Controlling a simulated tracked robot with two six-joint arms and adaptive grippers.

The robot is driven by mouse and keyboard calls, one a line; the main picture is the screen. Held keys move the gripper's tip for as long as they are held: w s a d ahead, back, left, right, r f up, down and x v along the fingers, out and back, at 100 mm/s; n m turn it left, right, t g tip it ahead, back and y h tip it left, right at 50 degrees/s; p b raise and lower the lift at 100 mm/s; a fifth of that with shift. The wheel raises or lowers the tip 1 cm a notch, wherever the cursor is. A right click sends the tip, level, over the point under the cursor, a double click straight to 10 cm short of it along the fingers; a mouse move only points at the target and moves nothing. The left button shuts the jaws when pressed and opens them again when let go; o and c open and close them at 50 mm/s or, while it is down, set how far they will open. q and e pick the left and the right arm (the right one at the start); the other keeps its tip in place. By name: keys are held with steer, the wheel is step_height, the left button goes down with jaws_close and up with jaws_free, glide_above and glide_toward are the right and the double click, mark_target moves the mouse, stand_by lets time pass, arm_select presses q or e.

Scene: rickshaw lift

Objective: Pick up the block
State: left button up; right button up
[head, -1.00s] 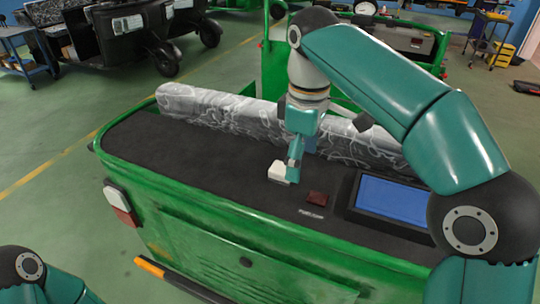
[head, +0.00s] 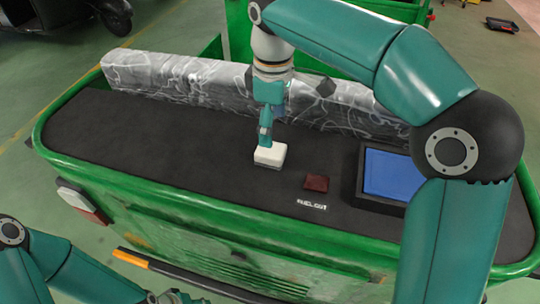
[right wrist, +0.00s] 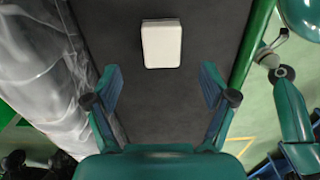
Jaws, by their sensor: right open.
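A white block (head: 269,155) lies on the dark bed of a green cart, left of a dark red block (head: 316,183). My right gripper (head: 265,139) points down just above and behind the white block; in the head view its tip overlaps the block's far edge. In the right wrist view the two fingers (right wrist: 160,78) are spread apart with nothing between them. The white block (right wrist: 161,43) shows there beyond the fingertips, centred between them. My left gripper (head: 176,297) is only partly in view at the bottom edge of the head view.
A blue panel in a black frame (head: 388,174) sits right of the red block. A grey patterned bar (head: 180,85) runs along the back of the bed. A green rim (head: 150,182) borders the bed. The left of the bed (head: 130,125) is clear.

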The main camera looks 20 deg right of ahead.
mark_target(271, 150)
step_height(271, 150, down, 3)
steer(key=shift+w+r, duration=0.1)
steer(key=shift+a+f, duration=0.2)
steer(key=shift+f, duration=2.45)
steer(key=shift+c, duration=0.3)
steer(key=c, duration=1.2)
steer(key=shift+r, duration=0.1)
